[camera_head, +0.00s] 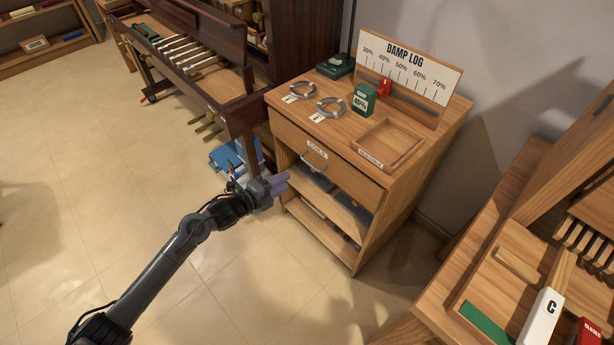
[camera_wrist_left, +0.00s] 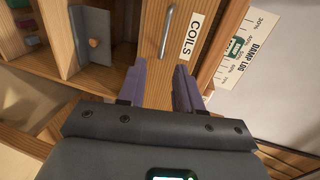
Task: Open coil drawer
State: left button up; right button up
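The coil drawer (camera_head: 346,174) is the top wooden drawer of the cabinet, with a "COILS" label (camera_head: 317,148) and a metal bar handle (camera_head: 313,161). Its front looks flush with the cabinet. In the left wrist view the handle (camera_wrist_left: 167,32) and the label (camera_wrist_left: 195,36) lie ahead of the fingers. My left gripper (camera_head: 283,183) is in front of the cabinet, left of and a little below the handle. Its purple fingers, seen in the left wrist view (camera_wrist_left: 161,74), are apart with nothing between them. The handle is beyond the tips, apart from them. My right gripper is not in view.
On the cabinet top are two metal rings (camera_head: 330,106), a green block (camera_head: 364,98), an empty tray (camera_head: 388,143) and the damp log board (camera_head: 408,68). Open shelves (camera_head: 327,211) lie below the drawer. A dark wooden frame (camera_head: 235,115) stands at left. Floor in front is clear.

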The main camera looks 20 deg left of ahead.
pick_arm(q)
jog(key=b+x, duration=0.4)
jog(key=x, duration=0.7)
jog(key=shift+w+a+r+b, duration=0.25)
jog(key=shift+w+r+b, duration=0.05)
jog(key=shift+w+b, duration=0.1)
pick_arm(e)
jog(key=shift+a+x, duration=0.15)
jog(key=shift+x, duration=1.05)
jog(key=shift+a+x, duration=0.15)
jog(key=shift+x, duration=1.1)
pick_arm(q)
grip_shut()
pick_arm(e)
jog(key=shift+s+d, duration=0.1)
